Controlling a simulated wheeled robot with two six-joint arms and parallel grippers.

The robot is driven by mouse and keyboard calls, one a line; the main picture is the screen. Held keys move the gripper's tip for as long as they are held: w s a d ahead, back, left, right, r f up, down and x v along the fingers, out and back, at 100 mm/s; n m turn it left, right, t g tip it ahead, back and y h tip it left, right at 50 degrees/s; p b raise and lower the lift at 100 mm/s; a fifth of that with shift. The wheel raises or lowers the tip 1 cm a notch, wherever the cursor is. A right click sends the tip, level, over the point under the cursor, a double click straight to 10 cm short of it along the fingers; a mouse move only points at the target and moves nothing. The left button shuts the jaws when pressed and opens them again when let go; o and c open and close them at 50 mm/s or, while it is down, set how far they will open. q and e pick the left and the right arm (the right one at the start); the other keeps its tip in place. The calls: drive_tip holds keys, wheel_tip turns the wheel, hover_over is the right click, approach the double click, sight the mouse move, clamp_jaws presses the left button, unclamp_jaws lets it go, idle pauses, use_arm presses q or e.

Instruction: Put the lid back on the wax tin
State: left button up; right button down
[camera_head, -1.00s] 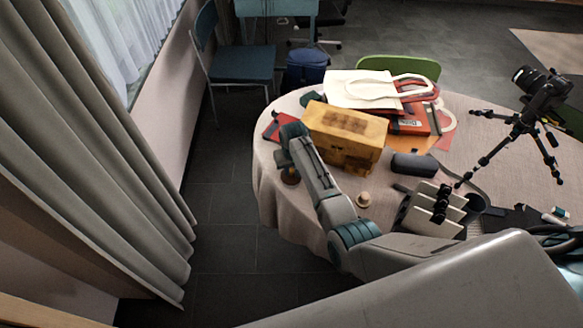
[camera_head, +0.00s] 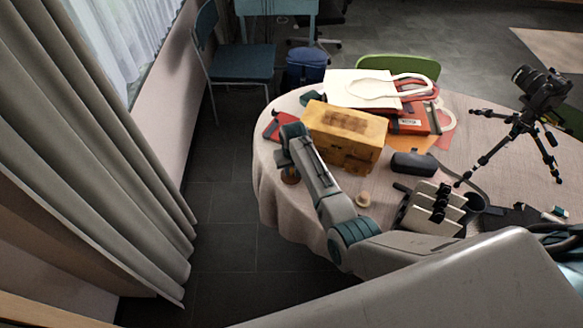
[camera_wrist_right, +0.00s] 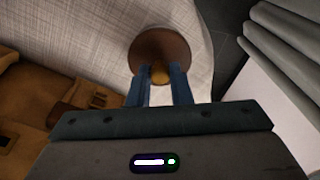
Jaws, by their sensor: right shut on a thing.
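My right gripper (camera_head: 289,166) points down at the table's left edge, beside the yellow-brown wooden box. In the right wrist view its two blue fingers (camera_wrist_right: 160,80) are closed on the small knob of a round brown lid (camera_wrist_right: 160,45). The lid shows as a dark disc beyond the fingertips. In the head view a brown round thing (camera_head: 290,177) shows just under the gripper; I cannot tell whether it is only the lid or the wax tin as well. Anything beneath the lid is hidden. My left gripper is not in view.
The wooden box (camera_head: 345,128) stands close to the right of the gripper. A small tan round piece (camera_head: 363,199) sits near the front edge. A dark case (camera_head: 413,164), a pale slotted stand (camera_head: 433,208) and a camera tripod (camera_head: 515,135) stand farther right. The tablecloth edge (camera_head: 263,190) drops off left.

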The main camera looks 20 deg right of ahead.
drive_tip(key=shift+p, duration=0.3)
idle(0.6)
drive_tip(key=c, duration=0.7)
unclamp_jaws()
drive_tip(key=shift+c, duration=0.2)
drive_tip(key=shift+r, duration=0.1)
drive_tip(key=shift+r+p, duration=2.4)
drive_tip(key=shift+r, duration=0.95)
clamp_jaws()
